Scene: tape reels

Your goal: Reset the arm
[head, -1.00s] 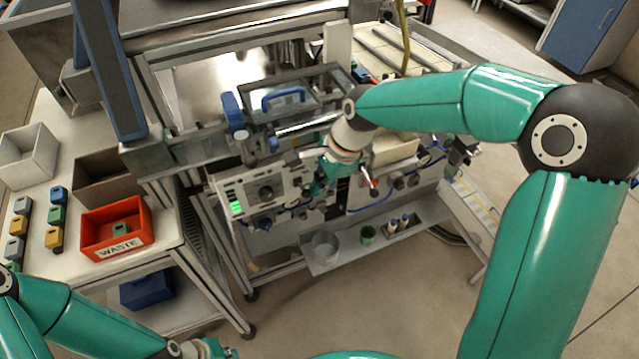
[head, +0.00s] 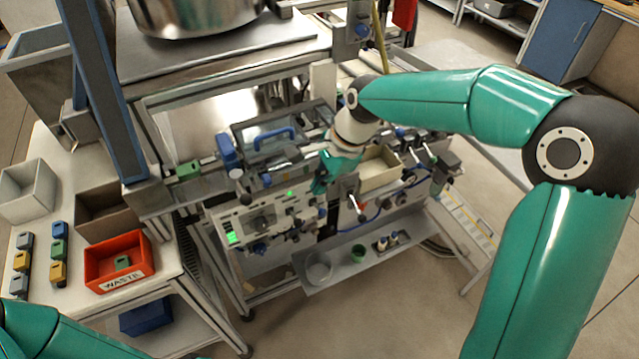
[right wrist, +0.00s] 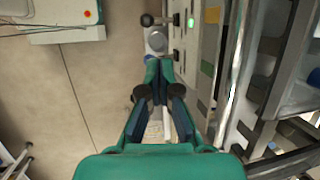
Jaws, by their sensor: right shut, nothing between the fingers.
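My right arm (head: 440,103) reaches in from the right, bent at its elbow. My right gripper (head: 322,180) hangs in front of the machine's front panel (head: 262,222), beside its knobs and below the blue-handled clear lid (head: 272,140). In the right wrist view the fingers (right wrist: 159,70) are closed together with nothing between them. A black-knobbed lever (right wrist: 148,20) and a green light lie just beyond the tips; I cannot tell whether they touch anything. My left arm (head: 60,332) shows only as a link at the bottom left; its gripper is out of view.
A red waste bin (head: 118,262) holding a green block, several coloured blocks and a grey bin (head: 28,192) stand on the left table. A metal pot (head: 195,12) sits above the machine. A low tray (head: 345,268) holds cups. Floor in front is clear.

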